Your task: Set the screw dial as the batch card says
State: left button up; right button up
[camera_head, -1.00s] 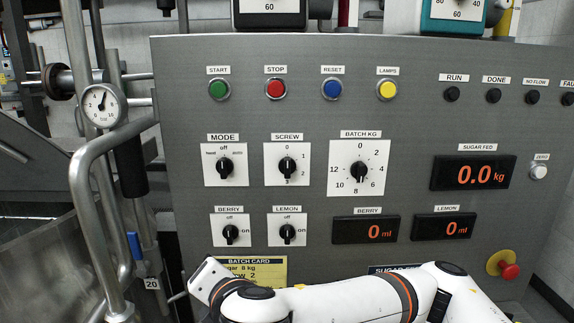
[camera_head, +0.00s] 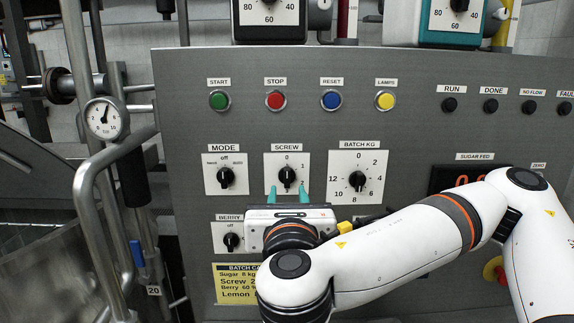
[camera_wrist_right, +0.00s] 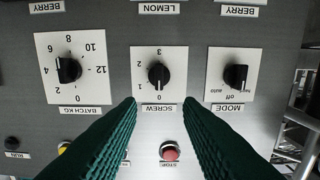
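The screw dial (camera_head: 287,177) is a black knob on a white plate marked 0 to 3; it also shows upside down in the right wrist view (camera_wrist_right: 158,75). Its white pointer line appears to point at 0. My right gripper (camera_head: 288,194) is open, its two teal fingers pointing at the panel just below the knob, one to each side. In the right wrist view the fingertips (camera_wrist_right: 159,105) are spread and empty, apart from the knob. The yellow batch card (camera_head: 236,282) reads Sugar 8 kg and Screw 2; my right arm hides its right part. My left gripper is not in view.
The mode dial (camera_head: 226,177) is left of the screw dial and the batch kg dial (camera_head: 357,181) is right. The berry dial (camera_head: 231,242) is lower left. My right arm covers the lemon dial and lower displays. A red emergency button is partly hidden behind my arm.

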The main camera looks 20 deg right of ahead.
aim_at(287, 173)
jog(key=p+x, duration=0.2)
jog(key=x, duration=0.6)
jog(key=shift+w+d+p, duration=0.15)
jog(key=shift+w+p, duration=0.2)
jog(key=shift+w+d, duration=0.1)
jog(key=shift+w, duration=0.25)
grip_shut()
